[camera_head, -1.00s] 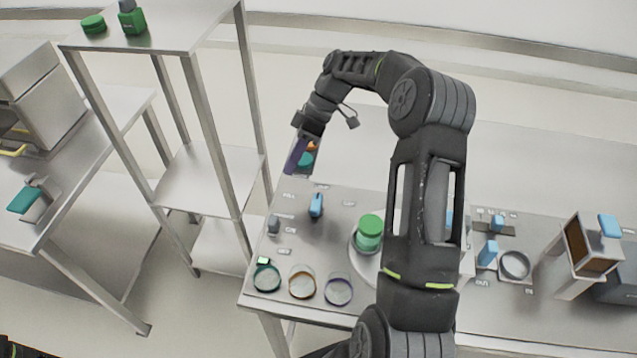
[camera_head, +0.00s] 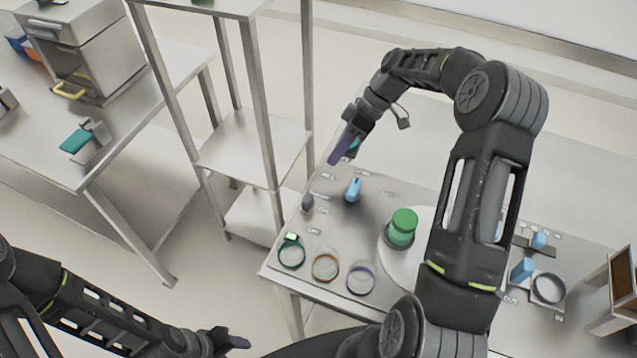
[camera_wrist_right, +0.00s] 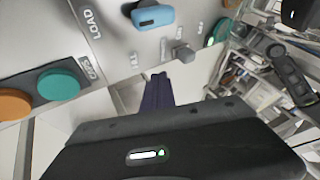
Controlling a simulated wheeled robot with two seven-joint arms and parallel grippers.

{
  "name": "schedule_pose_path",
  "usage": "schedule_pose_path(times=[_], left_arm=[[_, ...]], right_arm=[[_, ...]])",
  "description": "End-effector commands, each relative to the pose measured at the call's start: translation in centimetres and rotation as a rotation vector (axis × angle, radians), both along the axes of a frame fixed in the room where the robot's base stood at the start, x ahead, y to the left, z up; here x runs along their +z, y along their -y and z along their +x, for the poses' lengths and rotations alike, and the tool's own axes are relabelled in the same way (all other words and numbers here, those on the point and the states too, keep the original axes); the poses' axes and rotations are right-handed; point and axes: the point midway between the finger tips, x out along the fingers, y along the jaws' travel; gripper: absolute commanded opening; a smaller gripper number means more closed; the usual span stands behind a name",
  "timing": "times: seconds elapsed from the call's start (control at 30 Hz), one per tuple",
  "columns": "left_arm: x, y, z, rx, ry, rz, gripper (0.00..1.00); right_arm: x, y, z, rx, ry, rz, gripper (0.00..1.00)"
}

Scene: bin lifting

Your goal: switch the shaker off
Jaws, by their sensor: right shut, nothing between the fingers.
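My right gripper (camera_head: 335,160) is shut and empty, its purple fingers pointing down over the far left corner of the labelled bench panel. In the right wrist view its fingers (camera_wrist_right: 157,92) show beside a grey knob (camera_wrist_right: 184,53), apart from a blue handle (camera_wrist_right: 152,15). The same blue handle (camera_head: 353,189) and grey knob (camera_head: 307,202) show in the head view. A teal button (camera_wrist_right: 58,85) and an orange button (camera_wrist_right: 12,104) are at left. A green-lidded jar (camera_head: 402,226) stands on a round white plate (camera_head: 393,262). I cannot tell which part is the shaker. My left gripper (camera_head: 236,342) is low, away from the bench.
A metal shelf rack (camera_head: 255,150) stands left of the bench. Another table (camera_head: 60,165) is further left. My right forearm hides part of the bench.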

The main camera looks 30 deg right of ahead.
Motion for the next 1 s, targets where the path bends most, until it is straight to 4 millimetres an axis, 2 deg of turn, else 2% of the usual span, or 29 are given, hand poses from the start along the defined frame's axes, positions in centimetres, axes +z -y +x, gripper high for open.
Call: schedule_pose_path(times=[0.03, 0.27, 0.3, 0.53, 1.0], left_arm=[[-0.7, 0.1, 0.0, -0.001, 0.001, -0.001, 0.51], [-1.9, 0.2, 0.0, -0.001, 0.007, -0.005, 0.51], [-0.9, 0.2, 0.0, 0.0, 0.005, -0.004, 0.51], [0.0, 0.0, 0.0, -0.001, 0.0, -0.001, 0.51], [-0.4, 0.0, 0.0, -0.001, 0.0, -0.001, 0.51]], right_arm=[[-1.3, -0.7, -0.1, 0.003, -0.002, 0.002, 0.0], [-4.9, -3.5, -0.3, 0.002, -0.002, 0.001, 0.0], [-4.0, -4.0, -0.8, 0.001, -0.002, 0.002, 0.0], [-4.2, -5.9, -2.6, 0.001, -0.001, 0.001, 0.0], [-4.5, -6.2, -2.8, 0.0, 0.001, -0.001, 0.0]])
